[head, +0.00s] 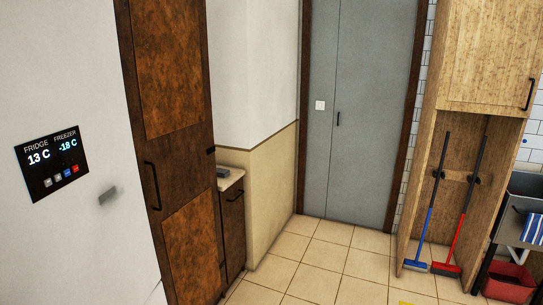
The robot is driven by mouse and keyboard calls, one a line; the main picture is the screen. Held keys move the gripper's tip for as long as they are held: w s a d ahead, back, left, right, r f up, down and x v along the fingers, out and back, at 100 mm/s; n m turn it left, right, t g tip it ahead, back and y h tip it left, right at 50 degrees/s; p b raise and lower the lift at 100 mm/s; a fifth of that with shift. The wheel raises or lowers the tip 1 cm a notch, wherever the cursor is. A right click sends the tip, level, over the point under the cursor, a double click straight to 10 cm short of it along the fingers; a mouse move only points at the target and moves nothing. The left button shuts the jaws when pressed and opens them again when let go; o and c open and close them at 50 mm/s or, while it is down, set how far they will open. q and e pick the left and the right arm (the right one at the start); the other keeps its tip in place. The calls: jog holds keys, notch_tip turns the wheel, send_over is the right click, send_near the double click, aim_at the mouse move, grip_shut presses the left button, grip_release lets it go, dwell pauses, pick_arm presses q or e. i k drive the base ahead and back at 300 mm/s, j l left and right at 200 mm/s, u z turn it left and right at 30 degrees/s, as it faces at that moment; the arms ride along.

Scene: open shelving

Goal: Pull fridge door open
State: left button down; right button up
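The white fridge front (70,90) fills the left edge of the head view, close to me and seen at an angle. A dark display panel (53,163) on it reads fridge 13 C and freezer -18 C. A small blurred grey piece (108,196) shows on the white surface to the lower right of the display; I cannot tell what it is. No opening into the fridge shows. Neither of my grippers is in view.
A tall brown wooden door (175,150) with a black handle stands right of the fridge. Beyond it are a low cabinet (232,225) and a grey door (365,110). A wooden shelf unit (485,60) with brooms stands right. The tiled floor (320,260) between is clear.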

aim_at(85, 239)
jog(key=j+u, duration=0.15)
jog(key=u, duration=1.1)
jog(key=z, duration=0.1)
